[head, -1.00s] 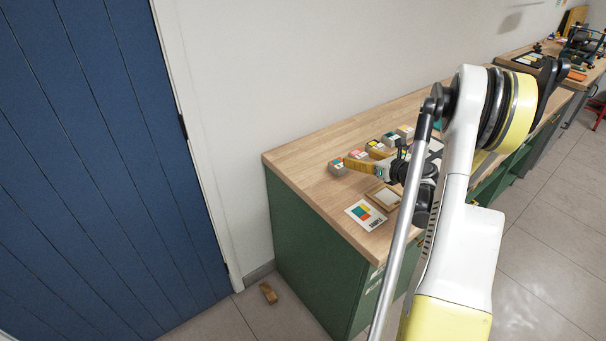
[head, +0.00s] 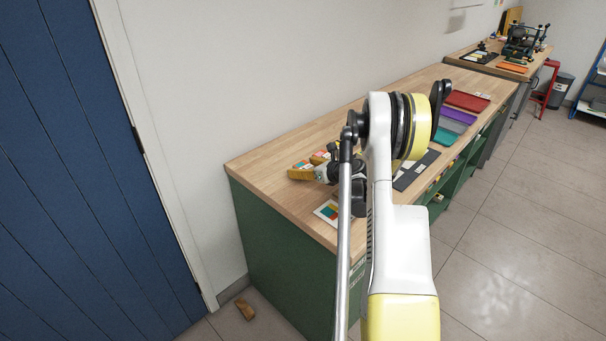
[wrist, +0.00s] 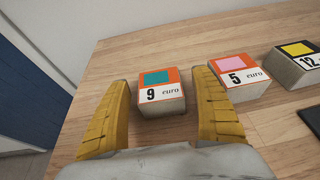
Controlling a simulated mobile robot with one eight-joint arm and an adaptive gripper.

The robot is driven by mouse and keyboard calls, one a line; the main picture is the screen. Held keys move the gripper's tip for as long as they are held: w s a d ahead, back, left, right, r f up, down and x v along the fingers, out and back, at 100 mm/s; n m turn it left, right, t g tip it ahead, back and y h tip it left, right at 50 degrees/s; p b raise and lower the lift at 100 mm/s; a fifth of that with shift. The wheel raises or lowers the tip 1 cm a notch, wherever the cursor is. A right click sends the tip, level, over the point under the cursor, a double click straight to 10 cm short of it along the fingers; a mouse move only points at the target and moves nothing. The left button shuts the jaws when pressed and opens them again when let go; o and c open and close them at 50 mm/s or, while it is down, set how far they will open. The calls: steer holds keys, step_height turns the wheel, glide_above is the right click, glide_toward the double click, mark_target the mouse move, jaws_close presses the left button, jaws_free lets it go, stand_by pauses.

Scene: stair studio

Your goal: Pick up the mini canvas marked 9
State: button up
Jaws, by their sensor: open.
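The mini canvas marked 9 (wrist: 160,91) is a small pale block on the wooden bench top. Its top has an orange frame, a teal patch and a white strip reading "9 euro". In the wrist view it stands between the two yellow fingers of my gripper (wrist: 160,79). The fingers are open, one on each side, with a narrow gap showing on the left and a wider one on the right. In the head view my gripper (head: 303,174) is low over the left end of the bench, and its fingers partly hide the canvases there.
A canvas marked 5 (wrist: 239,81) with a pink patch stands just right of the right finger. A canvas marked 12 (wrist: 298,66) with a yellow patch is farther right. The bench (head: 262,162) is bare toward its left end. A printed card (head: 327,211) lies near the front edge.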

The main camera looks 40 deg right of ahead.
steer(key=shift+r, duration=0.1)
steer(key=c, duration=1.2)
steer(key=shift+r, duration=0.1)
